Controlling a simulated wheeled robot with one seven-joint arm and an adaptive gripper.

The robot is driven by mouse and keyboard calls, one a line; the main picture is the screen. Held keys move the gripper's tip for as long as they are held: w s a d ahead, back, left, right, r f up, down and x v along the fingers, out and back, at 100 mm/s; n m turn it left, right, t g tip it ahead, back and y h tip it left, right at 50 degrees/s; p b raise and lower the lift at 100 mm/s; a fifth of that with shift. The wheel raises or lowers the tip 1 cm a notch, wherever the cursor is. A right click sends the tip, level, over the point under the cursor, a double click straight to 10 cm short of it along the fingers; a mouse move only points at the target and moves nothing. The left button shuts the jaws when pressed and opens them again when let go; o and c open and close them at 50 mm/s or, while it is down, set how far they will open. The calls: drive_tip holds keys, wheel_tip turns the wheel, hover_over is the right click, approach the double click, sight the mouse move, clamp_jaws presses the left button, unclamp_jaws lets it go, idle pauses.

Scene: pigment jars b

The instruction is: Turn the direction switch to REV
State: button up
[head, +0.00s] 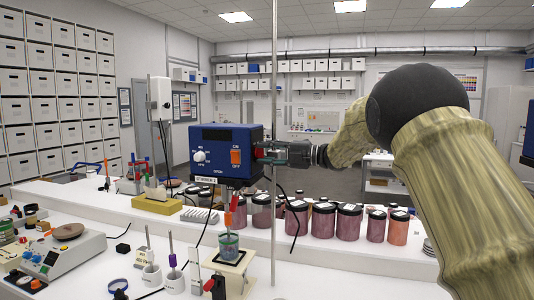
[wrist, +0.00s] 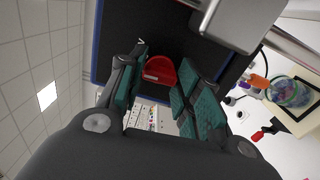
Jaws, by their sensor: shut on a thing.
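The blue stirrer box (head: 221,152) hangs above the bench in the head view. Its front has a white round knob (head: 199,156), an orange on/off switch (head: 236,157) and a small dark display. In the wrist view, a red rounded switch (wrist: 159,71) stands on the dark side panel (wrist: 122,35) of the box. My gripper (wrist: 163,84) comes from the right and is shut on this red switch, with one finger on each side. In the head view my gripper (head: 264,152) reaches the right side of the box. The switch's markings are not readable.
A thin upright metal rod (head: 275,80) passes beside the box, across my gripper in the head view. Below, a stirring cup (head: 229,246) stands on a small stand. Several lidded pigment jars (head: 322,221) line the bench behind. A balance (head: 62,252) stands at left.

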drive_tip(key=m+p, duration=0.2)
drive_tip(key=m, duration=0.4)
drive_tip(key=shift+f+m, duration=0.1)
drive_tip(key=shift+m, duration=0.2)
idle(0.4)
drive_tip(key=o, duration=1)
drive_tip(key=v, duration=1.2)
drive_tip(key=shift+p, duration=0.35)
